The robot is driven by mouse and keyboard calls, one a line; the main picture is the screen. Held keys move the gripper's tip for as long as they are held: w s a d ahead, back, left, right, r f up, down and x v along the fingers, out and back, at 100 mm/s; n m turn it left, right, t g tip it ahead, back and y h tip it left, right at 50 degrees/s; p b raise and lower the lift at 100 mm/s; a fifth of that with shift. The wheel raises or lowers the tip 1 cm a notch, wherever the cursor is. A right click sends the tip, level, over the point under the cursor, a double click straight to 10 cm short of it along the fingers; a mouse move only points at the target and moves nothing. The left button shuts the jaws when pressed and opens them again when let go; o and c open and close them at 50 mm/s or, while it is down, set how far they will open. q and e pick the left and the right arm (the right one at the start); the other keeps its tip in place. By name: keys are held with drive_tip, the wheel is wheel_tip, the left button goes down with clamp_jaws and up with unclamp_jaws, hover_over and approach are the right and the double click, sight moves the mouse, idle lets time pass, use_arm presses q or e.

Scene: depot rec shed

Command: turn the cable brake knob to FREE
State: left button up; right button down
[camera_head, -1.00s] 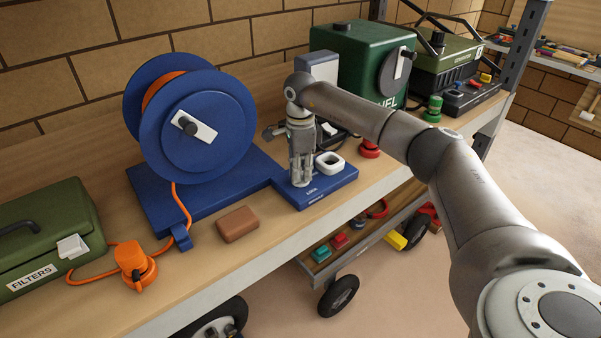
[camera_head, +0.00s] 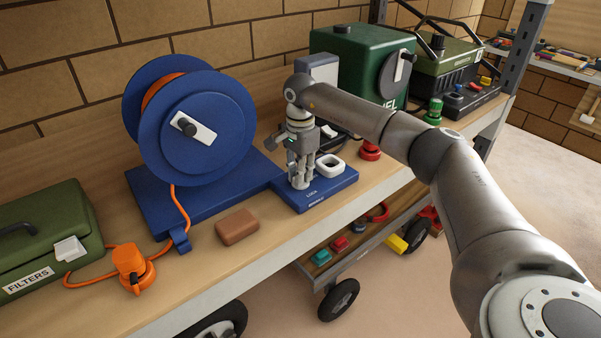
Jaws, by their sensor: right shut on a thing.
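A blue cable reel (camera_head: 203,150) with orange cable stands on a blue base (camera_head: 160,208) on the workbench. The base reaches right to a small blue plate (camera_head: 338,186) with white lettering, partly legible as LOCK. My right gripper (camera_head: 300,184) points down over the left part of this plate and is shut. What it grips, likely the brake knob, is hidden by the fingers. A white ring-shaped piece (camera_head: 330,164) sits on the plate just right of the fingers. My left gripper is not in view.
A brown block (camera_head: 237,226) lies in front of the base. An orange plug (camera_head: 131,265) and a green FILTERS box (camera_head: 45,235) are at the left. A green FUEL can (camera_head: 350,60), a red knob (camera_head: 370,150) and a green knob (camera_head: 433,112) stand right. The bench's front edge is close.

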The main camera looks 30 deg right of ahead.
drive_tip(key=shift+r, duration=0.1)
drive_tip(key=c, duration=1.5)
unclamp_jaws()
drive_tip(key=shift+o, duration=0.2)
wheel_tip(320, 180, up, 12)
